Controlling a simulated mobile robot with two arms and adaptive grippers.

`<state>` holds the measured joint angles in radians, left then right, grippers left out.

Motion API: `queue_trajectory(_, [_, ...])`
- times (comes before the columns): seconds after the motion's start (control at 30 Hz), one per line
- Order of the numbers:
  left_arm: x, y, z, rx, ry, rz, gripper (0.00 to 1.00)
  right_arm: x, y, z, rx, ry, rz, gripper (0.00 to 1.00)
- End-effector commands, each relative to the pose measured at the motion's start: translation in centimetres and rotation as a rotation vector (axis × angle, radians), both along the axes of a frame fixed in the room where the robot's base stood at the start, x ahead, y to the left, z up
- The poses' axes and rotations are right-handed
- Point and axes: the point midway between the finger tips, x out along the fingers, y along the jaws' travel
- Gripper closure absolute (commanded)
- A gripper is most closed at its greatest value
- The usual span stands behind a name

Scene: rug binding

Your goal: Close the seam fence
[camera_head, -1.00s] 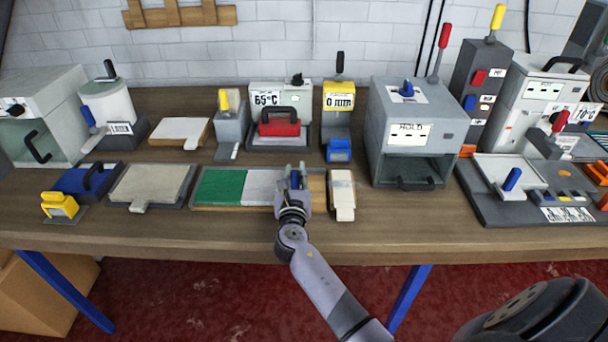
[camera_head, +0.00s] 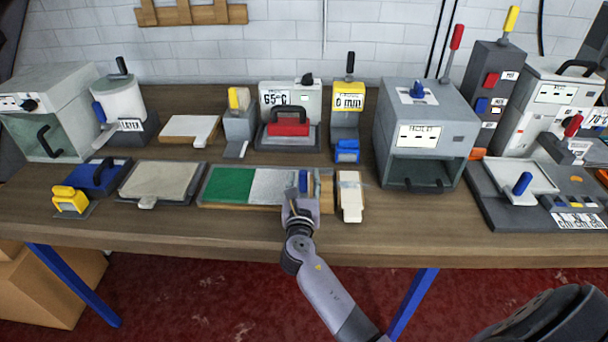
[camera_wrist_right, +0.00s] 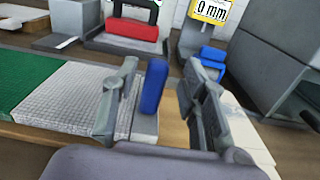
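The seam fence appears to be the narrow grey piece with an upright blue handle (camera_head: 303,181) at the right end of the rug board. The board carries a green panel (camera_head: 230,185) and a light grey panel (camera_head: 272,186). The blue handle also shows in the right wrist view (camera_wrist_right: 153,88), standing on a grey strip beside the grey panel. My right gripper (camera_head: 300,207) is at the board's front edge. In the wrist view its fingers (camera_wrist_right: 160,103) are apart, either side of the handle's line, with visible gaps. My left gripper is in no view.
A cream block (camera_head: 350,197) stands close to the right of the board. The table's front strip is mostly bare.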

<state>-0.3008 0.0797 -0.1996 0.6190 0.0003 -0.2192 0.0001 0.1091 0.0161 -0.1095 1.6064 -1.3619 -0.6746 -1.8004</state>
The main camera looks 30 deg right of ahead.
Motion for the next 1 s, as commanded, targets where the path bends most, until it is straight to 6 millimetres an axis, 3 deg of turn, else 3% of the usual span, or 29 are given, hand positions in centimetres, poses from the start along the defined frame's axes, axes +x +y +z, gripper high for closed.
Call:
queue_trajectory(0.2, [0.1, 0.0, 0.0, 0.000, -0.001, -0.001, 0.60, -4.2, 2.6, -0.1, 0.002, 0.002, 0.002, 0.60])
queue_trajectory(0.4, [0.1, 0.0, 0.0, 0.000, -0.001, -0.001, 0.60, -6.9, 4.2, -0.1, 0.000, 0.002, 0.001, 0.60])
queue_trajectory(0.87, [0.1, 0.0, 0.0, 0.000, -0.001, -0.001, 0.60, -7.9, 4.8, 0.0, 0.001, -0.001, 0.001, 0.60])
queue_trajectory(1.0, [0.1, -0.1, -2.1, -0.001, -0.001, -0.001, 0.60, -8.8, 4.4, -0.8, -0.001, -0.006, -0.006, 0.60])
